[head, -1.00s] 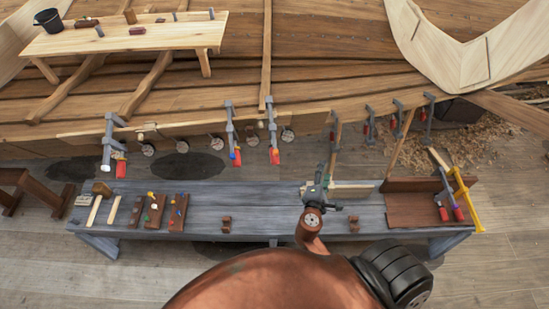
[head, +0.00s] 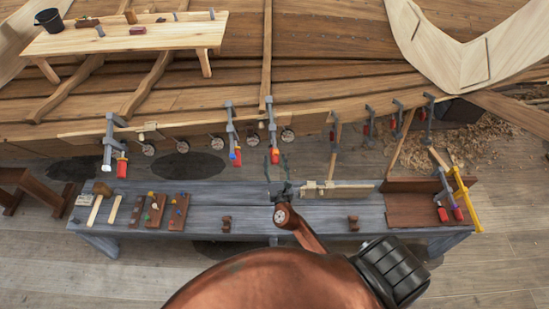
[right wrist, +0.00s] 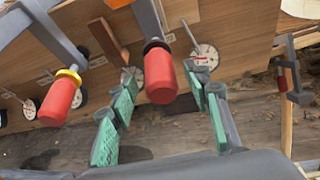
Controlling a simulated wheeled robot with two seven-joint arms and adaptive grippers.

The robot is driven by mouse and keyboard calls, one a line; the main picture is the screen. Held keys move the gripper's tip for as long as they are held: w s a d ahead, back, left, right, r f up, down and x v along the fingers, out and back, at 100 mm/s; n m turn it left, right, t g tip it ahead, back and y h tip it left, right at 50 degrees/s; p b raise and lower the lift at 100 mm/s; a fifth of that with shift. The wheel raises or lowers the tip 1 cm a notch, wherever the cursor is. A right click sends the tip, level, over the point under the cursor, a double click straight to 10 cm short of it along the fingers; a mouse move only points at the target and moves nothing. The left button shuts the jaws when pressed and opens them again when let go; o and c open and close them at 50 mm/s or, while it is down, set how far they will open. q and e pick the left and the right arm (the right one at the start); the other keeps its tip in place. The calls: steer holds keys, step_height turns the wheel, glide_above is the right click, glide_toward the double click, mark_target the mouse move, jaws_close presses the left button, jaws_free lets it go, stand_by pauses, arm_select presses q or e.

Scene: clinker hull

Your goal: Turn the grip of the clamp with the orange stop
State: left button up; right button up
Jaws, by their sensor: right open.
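Several clamps with red grips hang along the plank edge of the hull. The clamp at the middle right of the head view (head: 272,115) has a small orange-looking part, which I take as the orange stop. Its red grip (head: 275,155) hangs downward. In the right wrist view this red grip (right wrist: 159,76) is near the centre, with a dark collar above it. My right gripper (head: 277,165) is open and points up at the grip from below. In the wrist view its green-padded fingers (right wrist: 163,118) lie either side of the grip's lower end; contact cannot be told. My left gripper is out of view.
A neighbouring clamp with a yellow ring and red grip (right wrist: 61,97) is close on the left. Another clamp (right wrist: 289,80) hangs to the right. Below is a grey bench (head: 255,200) with wooden blocks and a brown tray (head: 410,208).

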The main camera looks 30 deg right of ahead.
steer(key=shift+x, duration=1.05)
steer(key=c, duration=1.2)
